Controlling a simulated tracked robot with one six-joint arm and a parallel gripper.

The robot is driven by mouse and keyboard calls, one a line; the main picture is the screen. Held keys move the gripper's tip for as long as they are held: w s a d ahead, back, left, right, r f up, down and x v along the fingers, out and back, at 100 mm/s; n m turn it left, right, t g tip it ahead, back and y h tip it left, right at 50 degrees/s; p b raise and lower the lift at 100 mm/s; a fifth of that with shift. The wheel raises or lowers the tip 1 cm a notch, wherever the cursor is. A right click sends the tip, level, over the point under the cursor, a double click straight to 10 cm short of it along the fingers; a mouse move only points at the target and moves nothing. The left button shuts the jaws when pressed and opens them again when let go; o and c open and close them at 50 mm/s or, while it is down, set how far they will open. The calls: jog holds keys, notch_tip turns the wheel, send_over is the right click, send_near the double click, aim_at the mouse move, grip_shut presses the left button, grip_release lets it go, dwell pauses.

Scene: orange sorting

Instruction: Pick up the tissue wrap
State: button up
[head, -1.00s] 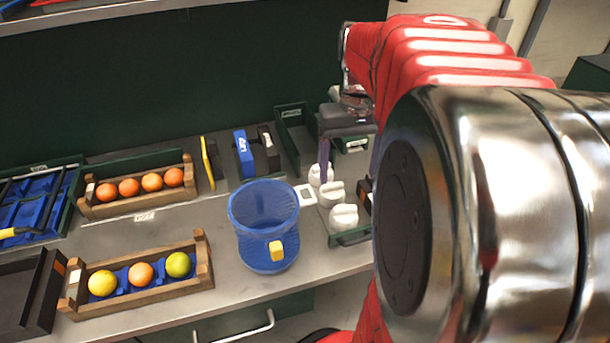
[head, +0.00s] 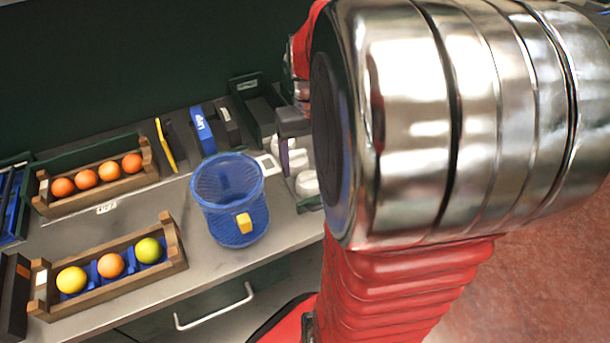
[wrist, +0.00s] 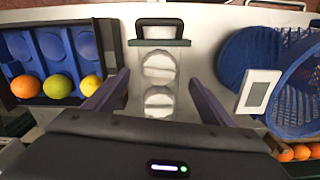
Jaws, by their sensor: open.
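White tissue wraps sit in a row in a narrow green-ended tray (wrist: 160,29). Two show in the wrist view: a far wrap (wrist: 158,67) and a nearer wrap (wrist: 158,103). My gripper (wrist: 158,78) is open and empty, its two dark fingers on either side of the row. I cannot tell its height above them. In the head view the wraps are partly hidden by my arm; the front wrap (head: 307,184) shows beside it. There, a dark finger of my gripper (head: 285,160) points down among the wraps.
A blue mesh basket (head: 230,200) with a yellow tag stands left of the wraps. A white card (wrist: 259,91) lies between tray and basket. Wooden crates with oranges (head: 95,185) and mixed fruit (head: 110,290) stand further left. A dark bin (head: 255,100) is behind.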

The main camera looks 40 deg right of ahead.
aim_at(310, 174)
jog(key=shift+f, duration=2.5)
jog(key=c, duration=1.1)
jog(key=shift+r, duration=0.15)
jog(key=shift+c, duration=0.2)
notch_tip(310, 174, up, 10)
jog(key=shift+f, duration=0.1)
